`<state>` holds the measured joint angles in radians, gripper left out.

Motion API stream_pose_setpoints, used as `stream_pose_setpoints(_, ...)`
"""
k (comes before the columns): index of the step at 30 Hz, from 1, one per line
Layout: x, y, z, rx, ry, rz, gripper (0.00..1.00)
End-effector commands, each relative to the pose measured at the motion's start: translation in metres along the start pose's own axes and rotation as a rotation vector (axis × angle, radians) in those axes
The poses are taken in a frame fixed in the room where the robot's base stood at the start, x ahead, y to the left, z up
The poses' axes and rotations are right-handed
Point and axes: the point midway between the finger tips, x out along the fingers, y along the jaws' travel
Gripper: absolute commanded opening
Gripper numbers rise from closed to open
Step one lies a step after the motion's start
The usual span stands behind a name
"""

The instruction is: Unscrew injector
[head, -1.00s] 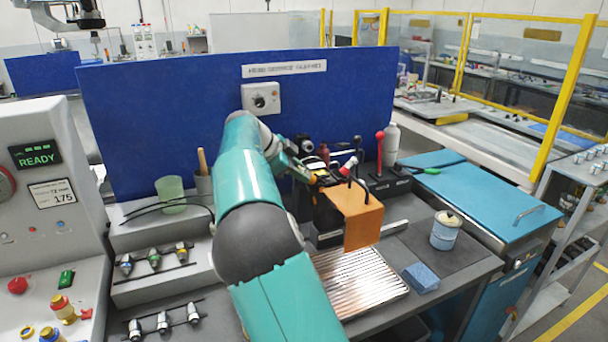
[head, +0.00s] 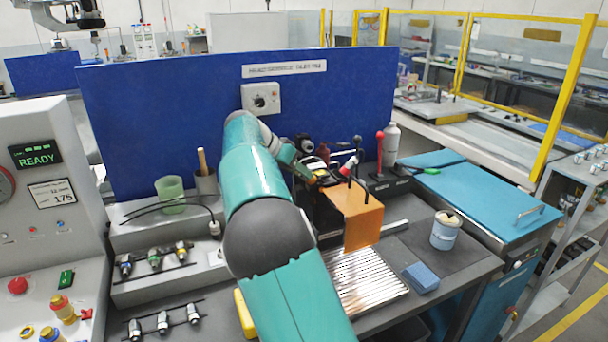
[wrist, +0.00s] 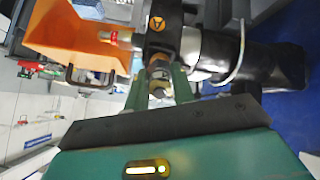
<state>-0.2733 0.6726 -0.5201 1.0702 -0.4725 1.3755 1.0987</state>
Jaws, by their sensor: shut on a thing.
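My gripper (wrist: 160,84) has its two green fingers closed around a small metal hex-shaped part of the injector (wrist: 159,92) in the wrist view. The injector's upper end runs into a black clamp (wrist: 161,30) marked with an orange "A". In the head view my gripper (head: 314,178) is at the left side of the black fixture, beside its orange tray (head: 358,215). The injector itself is too small and too hidden to make out there. The orange tray also shows at the upper left of the wrist view (wrist: 75,38).
A red-banded fitting (wrist: 122,38) sticks out close to my fingers. A ribbed metal tray (head: 368,285), blue sponge (head: 421,277) and can (head: 446,232) lie to the right. A blue panel (head: 200,100) stands behind.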

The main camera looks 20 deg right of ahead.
Motion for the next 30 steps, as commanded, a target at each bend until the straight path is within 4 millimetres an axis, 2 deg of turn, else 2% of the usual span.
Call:
stream_pose_setpoints(13, -0.0002, 0.0005, -0.0005, -0.567, 0.000, 0.001, 0.00)
stream_pose_setpoints(17, -0.0003, 0.0006, -0.0006, -0.637, 0.000, 0.002, 0.00)
stream_pose_setpoints(26, -0.0003, 0.0006, -0.0006, -0.658, 0.000, 0.001, 0.00)
stream_pose_setpoints(30, -0.0002, 0.0008, -0.0007, -0.804, -0.001, 0.000, 0.00)
